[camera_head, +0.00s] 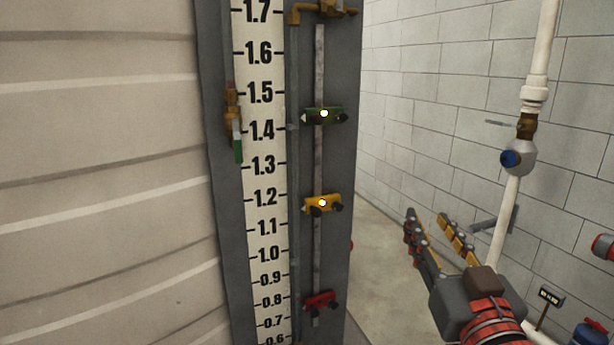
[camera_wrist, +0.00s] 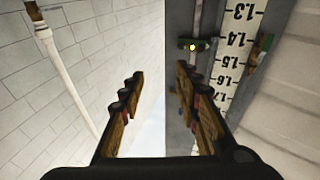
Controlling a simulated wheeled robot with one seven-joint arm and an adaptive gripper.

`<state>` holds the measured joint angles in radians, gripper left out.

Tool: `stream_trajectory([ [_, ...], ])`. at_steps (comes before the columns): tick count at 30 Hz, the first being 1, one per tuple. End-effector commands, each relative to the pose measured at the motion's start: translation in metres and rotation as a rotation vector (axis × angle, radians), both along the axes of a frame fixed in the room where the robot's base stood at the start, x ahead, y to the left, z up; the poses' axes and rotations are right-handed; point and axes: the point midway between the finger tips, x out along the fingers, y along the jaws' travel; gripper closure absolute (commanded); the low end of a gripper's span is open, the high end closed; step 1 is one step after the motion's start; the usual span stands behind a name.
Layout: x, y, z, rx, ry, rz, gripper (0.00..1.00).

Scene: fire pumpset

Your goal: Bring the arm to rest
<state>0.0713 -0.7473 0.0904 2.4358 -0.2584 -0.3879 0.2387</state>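My gripper (camera_head: 427,229) is at the lower right in the head view, in front of the block wall and to the right of the gauge panel. Its two fingers are apart with nothing between them. The wrist view also shows the fingers (camera_wrist: 158,95) spread wide and empty, one on each side, with the panel edge and the wall beyond them. The gripper appears clear of the panel and of the pipe.
A tall level gauge (camera_head: 265,140) carries green (camera_head: 323,116), yellow (camera_head: 323,204) and red (camera_head: 320,301) markers. A green-handled valve (camera_head: 235,125) is on its left. A white pipe (camera_head: 507,215) with a blue-capped fitting (camera_head: 517,158) runs behind my arm. Floor shows between panel and wall.

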Motion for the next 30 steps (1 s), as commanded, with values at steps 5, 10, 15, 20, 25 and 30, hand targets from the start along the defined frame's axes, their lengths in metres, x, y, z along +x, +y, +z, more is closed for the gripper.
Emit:
stream_trajectory([
  [5, 0.003, -0.010, -0.038, -0.025, 0.139, -0.042, 0.67],
  [10, -0.011, -0.029, -0.121, -0.031, 0.458, -0.108, 0.67],
  [15, -0.057, -0.030, -0.195, -0.024, 0.805, -0.124, 0.67],
  [20, -0.112, -0.019, -0.236, -0.014, 1.082, -0.095, 0.67],
  [25, -0.156, -0.001, -0.244, 0.006, 1.259, -0.047, 0.67],
  [30, -0.156, 0.004, -0.233, 0.001, 1.249, -0.033, 0.67],
])
